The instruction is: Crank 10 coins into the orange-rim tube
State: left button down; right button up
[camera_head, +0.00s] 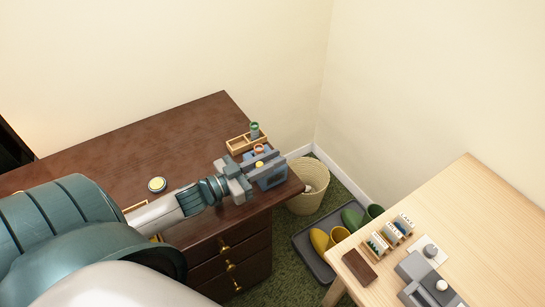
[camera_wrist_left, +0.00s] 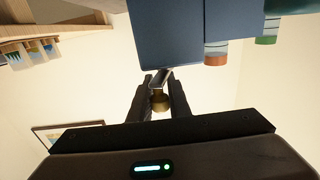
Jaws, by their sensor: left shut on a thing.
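A blue coin machine (camera_head: 271,180) stands near the right end of the dark wooden desk. A clear tube with an orange rim (camera_head: 258,148) stands by it; the tube also shows in the left wrist view (camera_wrist_left: 216,54). My left gripper (camera_head: 260,165) is at the machine, shut on the brass crank knob (camera_wrist_left: 160,101), which sits between the fingertips in the wrist view. The fingers and the machine hide part of the tube, and I cannot make out coins in it. My right gripper is not in view.
A green-rim tube (camera_head: 254,131) stands in a wooden tray (camera_head: 235,146) behind the machine. A round yellow-topped item (camera_head: 157,184) lies on the desk (camera_head: 110,156). A wicker basket (camera_head: 308,190) and boots are on the floor between the desk and a pale table (camera_head: 490,215) holding small items.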

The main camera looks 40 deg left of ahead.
pick_arm(q)
jog(key=shift+a+r+m+g+h, duration=0.1)
jog(key=shift+m+g+h, duration=0.2)
jog(key=shift+m+h, duration=0.3)
jog(key=c, duration=1.7)
grip_release()
jog(key=shift+o, duration=0.2)
jog(key=shift+s+a+f, duration=0.2)
jog(key=shift+s+a, duration=0.1)
jog(key=shift+s, duration=0.45)
jog(key=b+v, duration=0.1)
jog(key=v, duration=0.9)
jog(key=shift+a, duration=0.25)
